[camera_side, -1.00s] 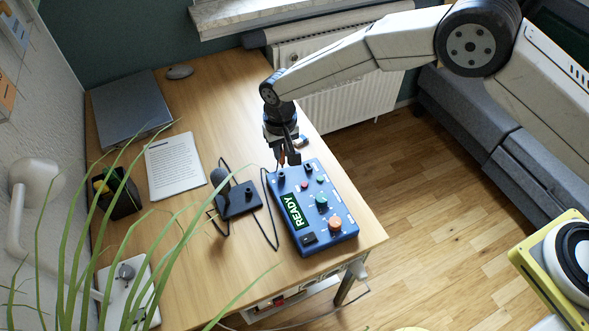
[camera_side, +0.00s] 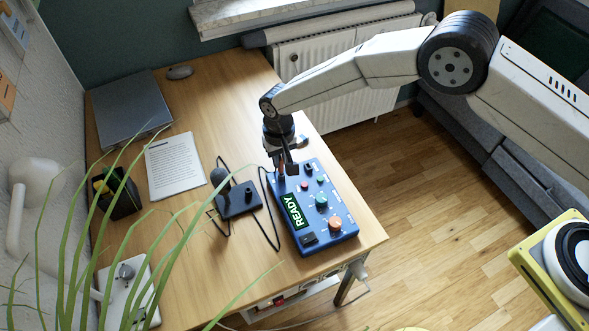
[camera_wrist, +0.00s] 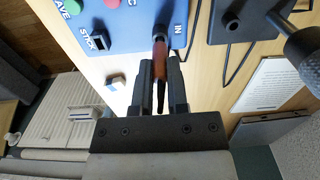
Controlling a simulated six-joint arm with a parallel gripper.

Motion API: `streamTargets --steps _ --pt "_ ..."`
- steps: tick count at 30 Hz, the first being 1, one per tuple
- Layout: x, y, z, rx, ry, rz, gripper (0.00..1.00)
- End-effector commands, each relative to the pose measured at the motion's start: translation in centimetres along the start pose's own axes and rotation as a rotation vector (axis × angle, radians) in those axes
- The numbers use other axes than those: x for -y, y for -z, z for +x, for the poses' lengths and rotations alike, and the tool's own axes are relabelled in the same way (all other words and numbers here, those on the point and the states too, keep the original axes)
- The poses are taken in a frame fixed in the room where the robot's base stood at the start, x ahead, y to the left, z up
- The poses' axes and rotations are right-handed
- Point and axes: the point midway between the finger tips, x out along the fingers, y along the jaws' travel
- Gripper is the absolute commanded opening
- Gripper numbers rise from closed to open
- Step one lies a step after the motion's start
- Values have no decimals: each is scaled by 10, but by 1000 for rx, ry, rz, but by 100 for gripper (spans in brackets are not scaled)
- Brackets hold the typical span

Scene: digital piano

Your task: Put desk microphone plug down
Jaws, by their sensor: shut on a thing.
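The plug's far end meets a black round part by the "IN" label on the blue box (camera_wrist: 115,22). I cannot tell whether it is inserted there. The desk microphone (camera_side: 240,203) stands on the table left of the box, its base also in the wrist view (camera_wrist: 222,28).
A printed sheet (camera_side: 174,165), a laptop (camera_side: 130,108) and a mouse (camera_side: 179,72) lie farther back. A black cable curves between microphone and box. A small block (camera_wrist: 117,81) lies beside the box. Plant leaves cross the left foreground.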

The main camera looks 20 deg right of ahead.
Motion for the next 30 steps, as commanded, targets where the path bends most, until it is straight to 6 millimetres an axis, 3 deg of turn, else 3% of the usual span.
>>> streamTargets --steps 13,14,15,17,30 --pt "0 0 9 1 -1 0 0" --pt "0 0 9 1 0 0 25" --pt "0 0 9 1 0 0 37" --pt "0 0 9 0 0 0 54" --pt "0 0 6 0 0 0 54"
